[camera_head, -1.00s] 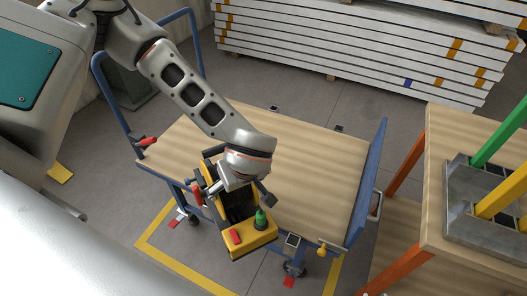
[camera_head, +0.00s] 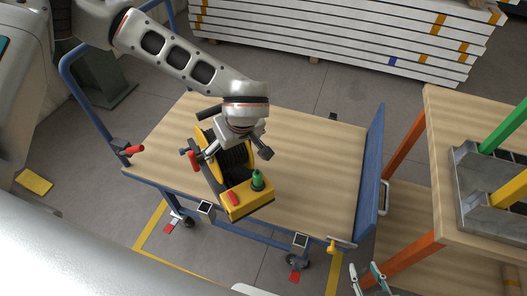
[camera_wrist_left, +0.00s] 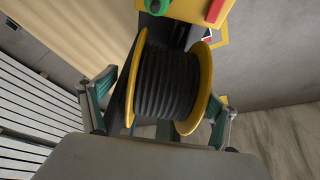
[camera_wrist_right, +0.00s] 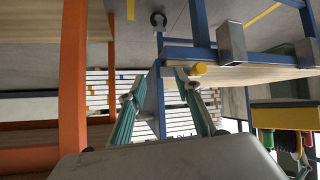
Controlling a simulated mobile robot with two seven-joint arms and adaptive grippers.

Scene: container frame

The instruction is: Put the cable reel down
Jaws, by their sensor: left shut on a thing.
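The cable reel (camera_head: 249,197) has a yellow end box with a green knob and a red part, and a drum wound with black cable. My left gripper (camera_head: 235,150) is shut on it; in the left wrist view the fingers lie either side of the yellow-rimmed drum (camera_wrist_left: 166,85). The reel is over the front part of the cart's wooden deck (camera_head: 310,165). The right wrist view, upside down, shows the yellow box (camera_wrist_right: 285,117) with a gap to the deck. My right gripper (camera_head: 368,279) is open and empty, near the cart's front right corner.
The cart has a blue handle (camera_head: 66,75) at left and a blue end board (camera_head: 371,175) at right. A wooden table (camera_head: 435,150) with orange legs stands at right, holding a grey metal block. White planks (camera_head: 330,40) are stacked behind. Most of the deck is bare.

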